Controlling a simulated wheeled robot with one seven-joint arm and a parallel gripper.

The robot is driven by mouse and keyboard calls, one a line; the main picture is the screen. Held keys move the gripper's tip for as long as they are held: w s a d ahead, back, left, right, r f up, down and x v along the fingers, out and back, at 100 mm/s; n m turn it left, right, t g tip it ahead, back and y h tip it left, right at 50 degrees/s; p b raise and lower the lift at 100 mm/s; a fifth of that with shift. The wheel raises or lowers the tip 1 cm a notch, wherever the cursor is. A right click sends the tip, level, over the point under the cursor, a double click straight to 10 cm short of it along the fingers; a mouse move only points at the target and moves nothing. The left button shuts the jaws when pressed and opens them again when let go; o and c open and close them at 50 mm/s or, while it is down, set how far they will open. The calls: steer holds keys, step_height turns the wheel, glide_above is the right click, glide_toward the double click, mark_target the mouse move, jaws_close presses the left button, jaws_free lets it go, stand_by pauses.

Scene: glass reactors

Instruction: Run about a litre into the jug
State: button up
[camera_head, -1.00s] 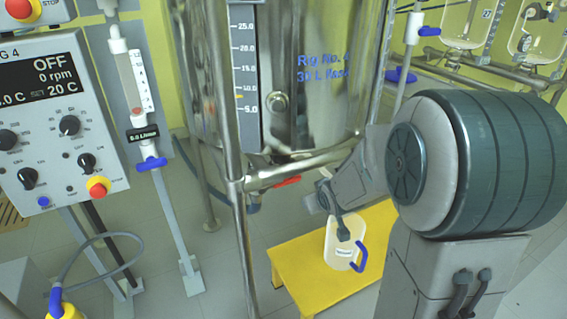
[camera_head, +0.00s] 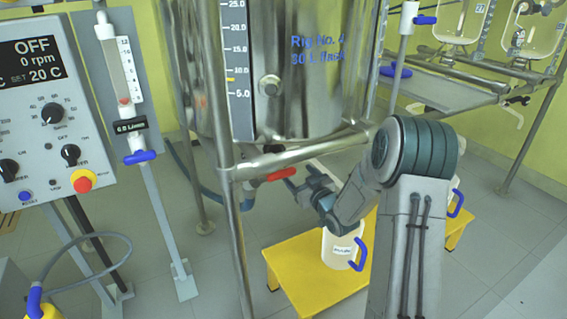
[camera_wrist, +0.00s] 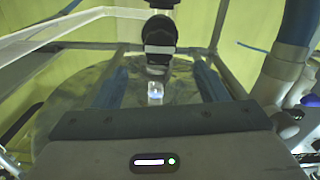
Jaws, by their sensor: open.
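The white jug (camera_head: 338,252) with a blue handle stands upright on a yellow stool (camera_head: 305,290), below and to the right of the steel vessel (camera_head: 300,95). A red lever handle (camera_head: 281,174) shows under the vessel, by the lower frame bar. My gripper (camera_head: 294,186) is open, just right of the red lever and above the jug. I cannot tell whether it touches the lever. In the wrist view its two fingers (camera_wrist: 158,88) are spread, with a black fitting (camera_wrist: 158,38) ahead between them. The jug's inside is hidden.
Steel frame legs (camera_head: 232,220) and a lower bar stand close to my gripper. A control panel (camera_head: 45,110) reading OFF and a flow meter (camera_head: 122,75) with a blue valve handle are at left. Glass vessels (camera_head: 540,35) hang at back right.

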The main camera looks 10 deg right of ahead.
steer(key=b+x, duration=0.3)
steer(key=x, duration=0.7)
steer(key=shift+w+a, duration=0.15)
steer(key=shift+w, duration=0.2)
steer(key=c, duration=1)
steer(key=shift+f+n, duration=0.1)
steer(key=shift+n, duration=0.2)
